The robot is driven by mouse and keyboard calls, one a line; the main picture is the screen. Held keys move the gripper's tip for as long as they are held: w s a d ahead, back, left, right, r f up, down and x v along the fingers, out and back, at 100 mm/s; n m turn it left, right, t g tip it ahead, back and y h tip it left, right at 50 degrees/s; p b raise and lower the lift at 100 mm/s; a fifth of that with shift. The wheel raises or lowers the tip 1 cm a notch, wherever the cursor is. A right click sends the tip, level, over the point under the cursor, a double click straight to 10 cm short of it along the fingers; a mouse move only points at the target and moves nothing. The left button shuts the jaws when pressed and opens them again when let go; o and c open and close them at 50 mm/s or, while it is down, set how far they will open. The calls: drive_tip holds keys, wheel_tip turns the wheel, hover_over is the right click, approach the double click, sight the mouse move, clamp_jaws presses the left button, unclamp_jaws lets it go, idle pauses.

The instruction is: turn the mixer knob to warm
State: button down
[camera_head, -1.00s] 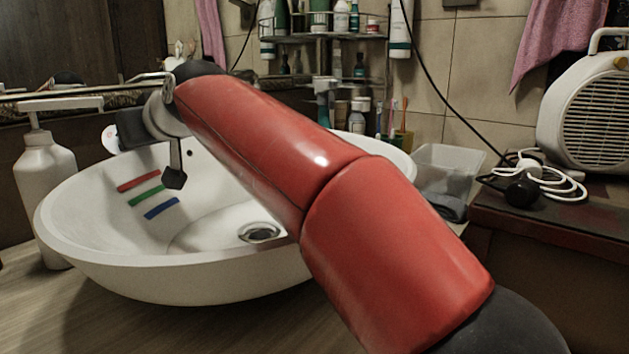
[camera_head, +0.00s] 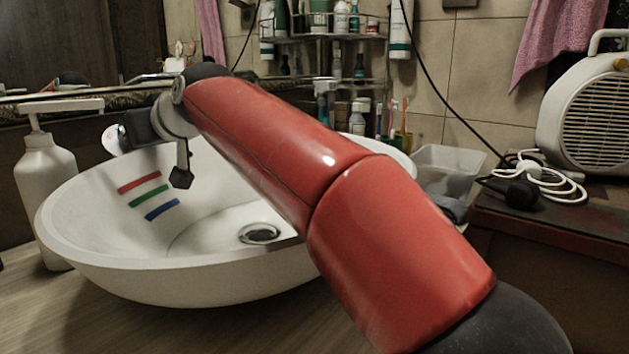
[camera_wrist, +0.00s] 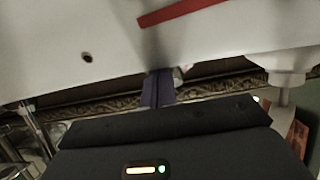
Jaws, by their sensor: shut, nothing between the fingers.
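The white basin (camera_head: 250,275) has red (camera_head: 139,183), green (camera_head: 148,194) and blue (camera_head: 161,209) stripes on its inner wall. A small pale disc (camera_head: 110,140) shows at the basin's far left rim; it may be the mixer knob, but its markings are too small to read. My gripper (camera_head: 123,133) is at the disc in the head view, partly hidden by my wrist; I cannot tell whether they touch. In the wrist view, my gripper (camera_wrist: 158,78) has its dark fingers shut and empty, near the basin's edge. The spout is not clearly visible.
A white soap dispenser (camera_head: 45,175) stands left of the basin, close to my gripper. A corner shelf (camera_head: 322,38) with bottles is behind. A clear tub (camera_head: 450,160) and a white heater (camera_head: 590,115) with cables are at right. My red arm crosses over the basin.

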drive_tip(key=shift+d+f, duration=0.25)
wheel_tip(320, 180, up, 5)
drive_tip(key=s+d+p, duration=0.1)
drive_tip(key=s+d, duration=0.1)
drive_tip(key=d, duration=0.1)
drive_tip(key=shift+s+f, duration=0.2)
drive_tip(key=shift+s, duration=0.1)
drive_tip(key=shift+s+a, duration=0.1)
drive_tip(key=shift+s+a+r, duration=0.3)
drive_tip(key=shift+s+r, duration=0.15)
drive_tip(key=shift+s, duration=0.3)
drive_tip(key=shift+f, duration=0.1)
